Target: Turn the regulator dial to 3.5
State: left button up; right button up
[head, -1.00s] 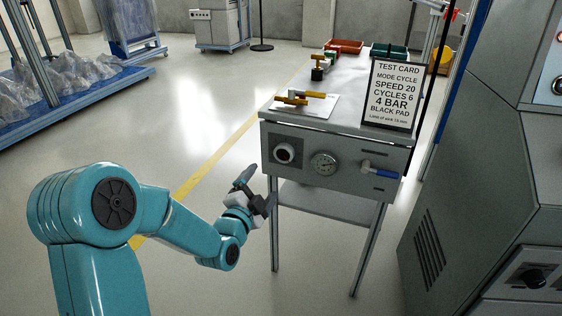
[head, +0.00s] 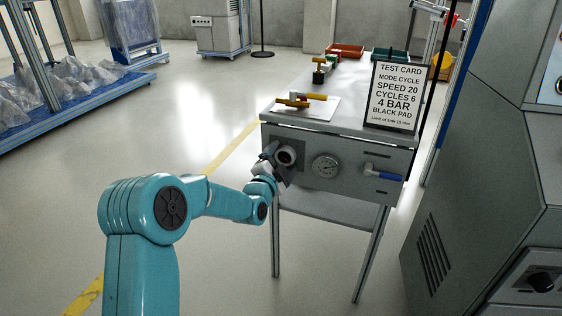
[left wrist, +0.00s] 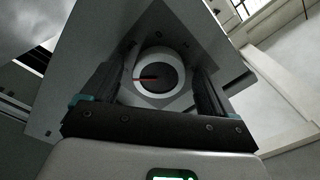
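The regulator dial (head: 287,156) is a round pale knob with a dark centre on the front panel of the bench. In the left wrist view the dial (left wrist: 158,76) shows a white ring, a dark face and a red pointer line toward the left. My left gripper (head: 273,163) is at the dial's left side in the head view. In the left wrist view its two dark fingers (left wrist: 158,95) stand apart, one on each side of the dial, with gaps visible. Any scale numbers are too small to read. My right gripper is not in view.
A round pressure gauge (head: 326,165) and a blue-handled valve (head: 384,174) sit right of the dial. A test card (head: 394,95) reading 4 BAR stands on the bench top (head: 345,100). A grey machine (head: 480,190) stands at the right.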

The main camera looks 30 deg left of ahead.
pick_arm(q)
jog(key=c, duration=0.9)
jog(key=shift+c, duration=0.2)
